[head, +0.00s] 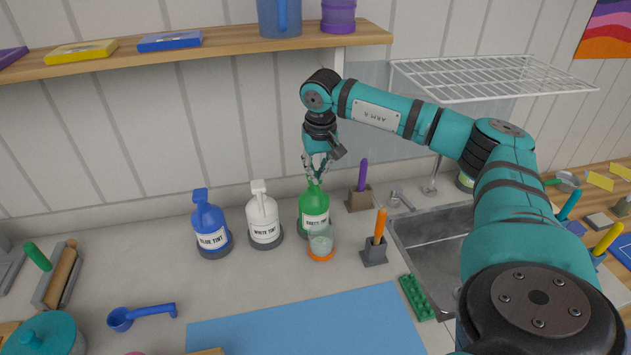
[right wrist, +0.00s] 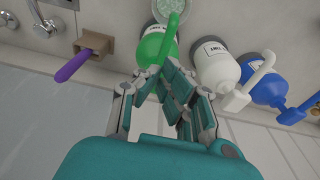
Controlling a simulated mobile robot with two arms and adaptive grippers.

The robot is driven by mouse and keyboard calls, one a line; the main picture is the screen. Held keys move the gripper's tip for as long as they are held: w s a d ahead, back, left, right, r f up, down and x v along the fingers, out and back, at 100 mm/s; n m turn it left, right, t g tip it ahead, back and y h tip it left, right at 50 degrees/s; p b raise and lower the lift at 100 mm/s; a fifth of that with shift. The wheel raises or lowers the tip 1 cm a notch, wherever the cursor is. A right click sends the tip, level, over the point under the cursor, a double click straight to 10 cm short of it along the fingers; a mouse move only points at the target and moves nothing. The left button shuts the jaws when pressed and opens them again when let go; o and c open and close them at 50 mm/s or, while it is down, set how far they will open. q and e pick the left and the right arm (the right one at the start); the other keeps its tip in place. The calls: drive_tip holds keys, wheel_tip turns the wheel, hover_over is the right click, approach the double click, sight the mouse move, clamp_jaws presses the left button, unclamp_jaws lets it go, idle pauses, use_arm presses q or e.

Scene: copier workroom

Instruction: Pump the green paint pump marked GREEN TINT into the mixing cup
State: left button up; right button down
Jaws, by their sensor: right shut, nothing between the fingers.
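The green pump bottle (head: 314,205), its label partly readable as GREEN TINT, stands upright on the counter. The mixing cup (head: 321,243), clear with an orange base, stands just in front of it. In the right wrist view the green pump (right wrist: 157,46) is just beyond my fingers, with the cup (right wrist: 168,8) at the top edge. My right gripper (head: 316,178) points down over the pump's top, shut and empty; it also shows in the right wrist view (right wrist: 163,78). The fingers hide the pump head in the head view; I cannot tell if they touch it. My left gripper is not in view.
White (head: 263,218) and blue (head: 210,227) tint pumps stand to the left. A purple-handled tool in a holder (head: 360,198) and an orange-handled one (head: 374,250) are close on the right, before the sink (head: 440,245). A shelf (head: 220,45) hangs above.

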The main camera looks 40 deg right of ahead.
wheel_tip(320, 180, up, 6)
drive_tip(key=p, duration=0.3)
drive_tip(key=shift+f+p, duration=0.1)
drive_tip(key=shift+p, duration=0.3)
